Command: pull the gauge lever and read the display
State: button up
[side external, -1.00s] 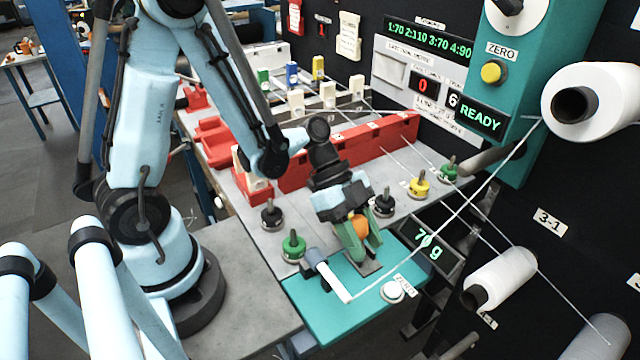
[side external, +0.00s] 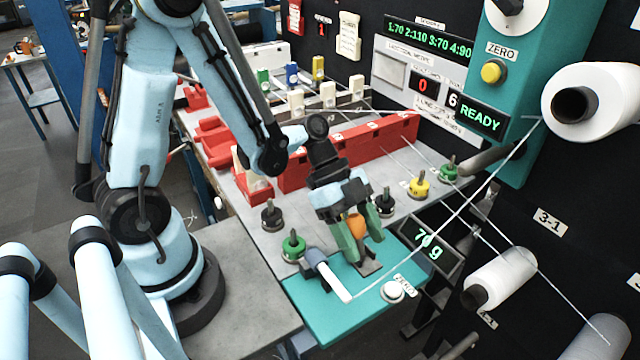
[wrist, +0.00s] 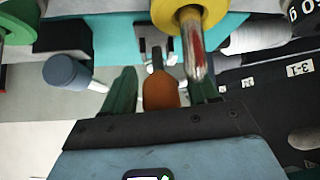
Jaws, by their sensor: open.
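The gauge lever has an orange grip (side external: 355,226) and rises from a dark bracket on the teal gauge base (side external: 322,322). My gripper (side external: 361,256) is low over the base, its green fingers open. In the wrist view the orange grip (wrist: 160,92) stands between the two fingers of my gripper (wrist: 162,78), with visible gaps at both sides. The gauge display (side external: 430,245) beside the base reads "70 g" in green.
A long red rail (side external: 350,150) lies behind. Threads cross to white spools (side external: 500,278) at right.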

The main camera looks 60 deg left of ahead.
jog(key=v, duration=1.1)
jog(key=shift+a+r, duration=0.2)
jog(key=shift+r, duration=0.05)
jog(key=shift+d, duration=0.1)
jog(key=r+n+t+y, duration=0.1)
jog(key=n+t+y, duration=0.1)
jog(key=n, duration=0.3)
jog(key=a+r+n+t+y, duration=0.1)
jog(key=n+t+y, duration=0.1)
jog(key=n, duration=0.3)
jog(key=r+n+t+y, duration=0.1)
jog(key=n+t+y, duration=0.1)
jog(key=n+y, duration=0.2)
jog(key=shift+s+a+n+y, duration=0.15)
jog(key=shift+s+n+y, duration=0.15)
jog(key=shift+n, duration=0.5)
